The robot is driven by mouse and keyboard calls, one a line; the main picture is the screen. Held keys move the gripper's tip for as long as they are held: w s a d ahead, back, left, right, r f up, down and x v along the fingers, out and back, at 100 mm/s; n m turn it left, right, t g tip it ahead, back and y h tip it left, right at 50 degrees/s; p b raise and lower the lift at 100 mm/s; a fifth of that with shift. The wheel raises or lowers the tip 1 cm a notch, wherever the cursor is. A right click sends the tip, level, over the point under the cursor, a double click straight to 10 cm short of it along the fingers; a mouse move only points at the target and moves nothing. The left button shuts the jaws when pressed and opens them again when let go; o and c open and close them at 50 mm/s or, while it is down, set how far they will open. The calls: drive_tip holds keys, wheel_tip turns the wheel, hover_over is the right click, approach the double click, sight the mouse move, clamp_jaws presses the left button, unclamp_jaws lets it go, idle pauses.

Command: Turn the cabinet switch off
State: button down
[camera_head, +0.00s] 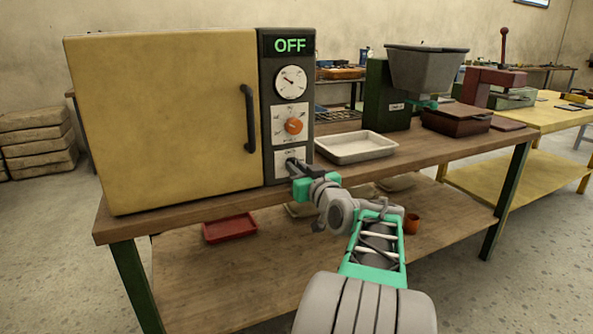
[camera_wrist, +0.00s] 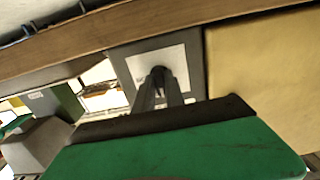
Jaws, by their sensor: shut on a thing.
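The yellow cabinet (camera_head: 165,120) stands on the wooden bench, with its door shut and a dark vertical handle (camera_head: 249,118). Its dark control panel (camera_head: 266,95) carries a display (camera_head: 290,45) that reads OFF. Below are a round dial (camera_head: 291,82), an orange knob (camera_head: 294,125) and a white switch plate (camera_head: 282,157) at the bottom. My gripper (camera_head: 294,168) is at this lowest plate, its fingers shut on the switch. In the wrist view the fingers (camera_wrist: 160,88) meet at the middle of the white plate (camera_wrist: 178,65). The switch itself is mostly hidden between the fingertips.
A white tray (camera_head: 356,148) lies on the bench right of the panel. A green machine with a grey hopper (camera_head: 427,70) stands behind it. A red tray (camera_head: 229,228) and an orange cup (camera_head: 411,223) are on the lower shelf. The floor in front is clear.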

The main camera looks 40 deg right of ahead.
drive_tip(key=c, duration=1.4)
unclamp_jaws()
drive_tip(key=p+v, duration=0.1)
drive_tip(key=v, duration=0.6)
drive_tip(key=shift+s, duration=0.4)
drive_tip(key=shift+a, duration=0.2)
